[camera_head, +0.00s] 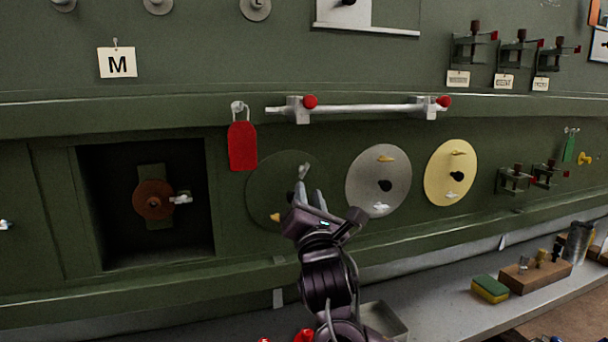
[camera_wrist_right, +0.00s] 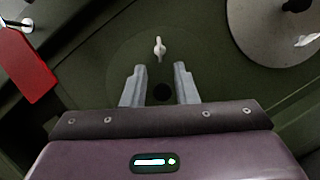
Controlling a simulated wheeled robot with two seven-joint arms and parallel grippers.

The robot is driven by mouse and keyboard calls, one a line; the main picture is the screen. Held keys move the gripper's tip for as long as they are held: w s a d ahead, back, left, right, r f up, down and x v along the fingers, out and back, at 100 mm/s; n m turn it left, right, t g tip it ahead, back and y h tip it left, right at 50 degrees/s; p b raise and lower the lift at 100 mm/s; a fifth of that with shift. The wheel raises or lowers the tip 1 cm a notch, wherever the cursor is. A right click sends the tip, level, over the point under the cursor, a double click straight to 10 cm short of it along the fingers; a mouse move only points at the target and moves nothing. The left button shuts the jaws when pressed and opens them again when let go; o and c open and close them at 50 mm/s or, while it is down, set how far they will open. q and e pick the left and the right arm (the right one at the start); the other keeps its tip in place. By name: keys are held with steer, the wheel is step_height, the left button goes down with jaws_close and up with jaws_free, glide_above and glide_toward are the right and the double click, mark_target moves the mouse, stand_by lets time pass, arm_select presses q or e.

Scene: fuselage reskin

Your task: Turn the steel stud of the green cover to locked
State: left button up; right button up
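The green cover (camera_head: 262,185) is a round disc nearly the same colour as the wall panel. Its steel stud (camera_head: 304,171) is at the upper right, and a brass stud (camera_head: 275,216) is at the lower left. My right gripper (camera_head: 309,191) is in front of the cover, just below the steel stud. In the right wrist view, the gripper (camera_wrist_right: 160,70) is open and empty, its two fingers apart. The steel stud (camera_wrist_right: 160,47) stands just beyond the fingertips, between their lines. A dark round spot on the cover shows between the fingers. My left gripper is not in view.
A grey disc (camera_head: 363,187) and a yellow disc (camera_head: 437,187) are to the right. A red tag (camera_head: 242,146) hangs at the upper left, and a bar (camera_head: 365,110) with red knobs runs above. An open recess (camera_head: 110,240) is at left. A shelf (camera_head: 440,316) runs below.

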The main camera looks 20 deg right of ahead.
mark_target(304, 174)
steer(key=p+x, duration=0.1)
steer(key=x, duration=0.3)
steer(key=shift+r+p, duration=0.3)
steer(key=shift+p, duration=0.05)
steer(key=shift+w+d, duration=0.1)
steer(key=shift+w, duration=0.85)
steer(key=shift+r, duration=0.1)
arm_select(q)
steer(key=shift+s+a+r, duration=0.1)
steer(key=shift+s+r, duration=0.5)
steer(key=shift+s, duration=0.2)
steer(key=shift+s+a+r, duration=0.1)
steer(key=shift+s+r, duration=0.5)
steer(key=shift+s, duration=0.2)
arm_select(e)
steer(key=shift+w, duration=0.1)
jaws_close()
